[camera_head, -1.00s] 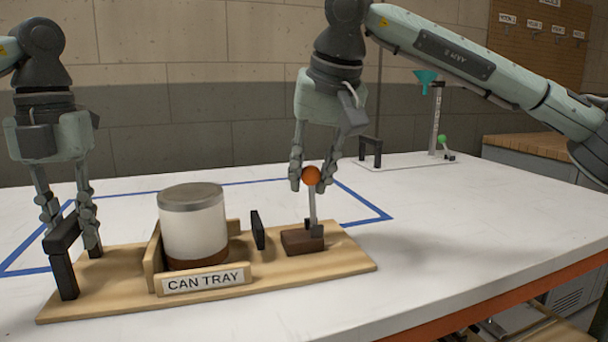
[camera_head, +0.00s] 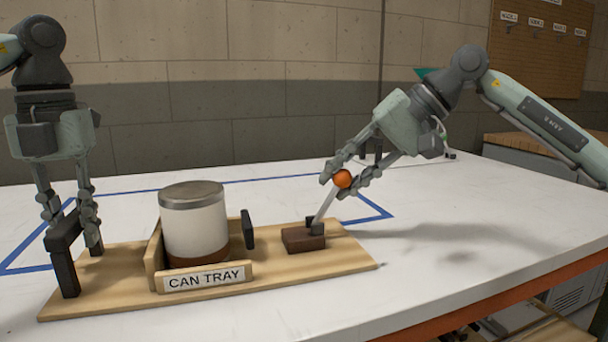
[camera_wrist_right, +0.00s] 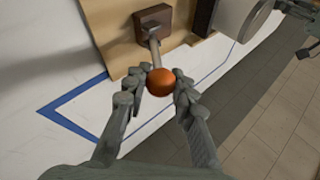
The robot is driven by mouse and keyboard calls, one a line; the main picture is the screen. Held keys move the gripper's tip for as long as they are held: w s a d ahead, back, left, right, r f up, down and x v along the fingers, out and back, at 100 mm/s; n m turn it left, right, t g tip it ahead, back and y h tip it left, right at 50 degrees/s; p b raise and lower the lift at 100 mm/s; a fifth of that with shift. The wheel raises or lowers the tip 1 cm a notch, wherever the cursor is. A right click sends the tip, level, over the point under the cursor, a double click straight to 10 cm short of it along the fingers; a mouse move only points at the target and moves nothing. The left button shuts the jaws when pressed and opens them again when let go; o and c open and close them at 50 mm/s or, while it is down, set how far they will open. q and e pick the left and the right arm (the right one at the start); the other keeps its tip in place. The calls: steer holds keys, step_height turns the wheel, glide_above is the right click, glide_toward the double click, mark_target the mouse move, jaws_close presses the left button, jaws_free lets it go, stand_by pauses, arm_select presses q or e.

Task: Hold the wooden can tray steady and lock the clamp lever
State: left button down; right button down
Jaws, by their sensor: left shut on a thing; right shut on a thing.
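The wooden can tray (camera_head: 120,300) lies on the white table, with a can (camera_head: 194,225) upright between its low walls. My left gripper (camera_head: 70,232) is shut on the black handle (camera_head: 65,268) at the tray's left end. The clamp lever (camera_head: 324,209) rises from a brown block (camera_head: 303,240) at the tray's right end and tilts to the right. My right gripper (camera_head: 345,182) is shut on the lever's orange knob (camera_head: 342,178), which also shows between the fingers in the right wrist view (camera_wrist_right: 160,82). The black clamp pad (camera_head: 247,229) stands close to the can's right side.
A blue outline (camera_head: 370,204) is marked on the table around the tray's back. The table right of the tray is clear, with an orange front edge (camera_head: 500,300).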

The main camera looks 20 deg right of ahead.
arm_select(q)
steer(key=shift+a, duration=0.15)
arm_select(e)
steer(key=shift+d+f, duration=0.15)
steer(key=shift+d, duration=0.1)
steer(key=c, duration=1.5)
jaws_free()
steer(key=shift+o, duration=1.4)
steer(key=shift+a, duration=0.1)
steer(key=v, duration=1.2)
arm_select(q)
steer(key=c, duration=1.3)
jaws_free()
